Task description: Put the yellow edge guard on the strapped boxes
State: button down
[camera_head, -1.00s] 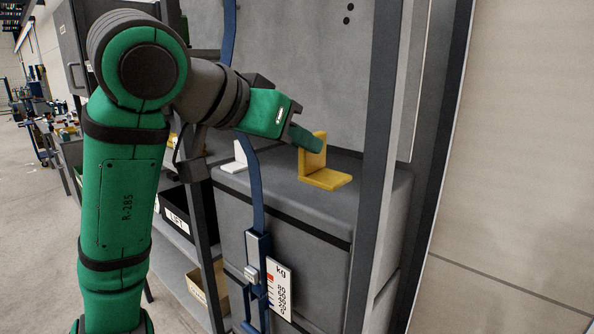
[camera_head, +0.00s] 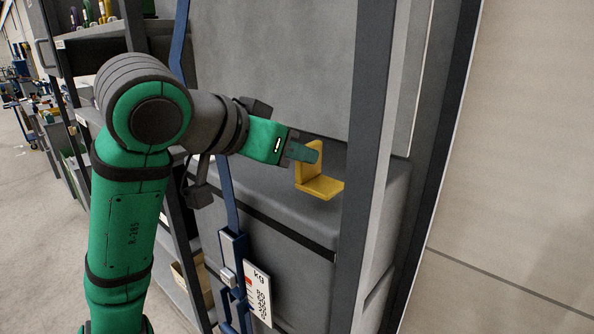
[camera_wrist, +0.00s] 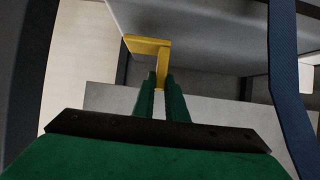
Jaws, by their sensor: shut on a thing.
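The yellow edge guard (camera_head: 320,187) is an L-shaped piece with one upright leg and one flat leg. My gripper (camera_head: 312,152) is shut on its upright leg, at the front right corner area of the lower grey box (camera_head: 273,188). In the wrist view the edge guard (camera_wrist: 148,46) shows just beyond my green fingertips (camera_wrist: 161,82). I cannot tell whether its flat leg touches the box top. A taller grey box (camera_head: 270,65) stands behind and above. A blue strap (camera_head: 227,190) runs down the front of the boxes, left of the guard, and also shows in the wrist view (camera_wrist: 285,70).
A dark grey upright post (camera_head: 371,150) stands close to the right of the guard. A blue buckle (camera_head: 233,250) and a white kg label (camera_head: 258,294) hang on the lower box front. Shelves with bins stand at the left.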

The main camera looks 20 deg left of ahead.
aim_at(298, 171)
jog(key=shift+f, duration=1.75)
jog(key=shift+f, duration=0.15)
jog(key=c, duration=1.8)
grip_release()
jog(key=shift+o, duration=0.2)
jog(key=shift+s+r, duration=0.2)
jog(key=shift+r, duration=0.1)
jog(key=v, duration=1.1)
jog(key=shift+s, duration=0.35)
jog(key=shift+a, duration=0.15)
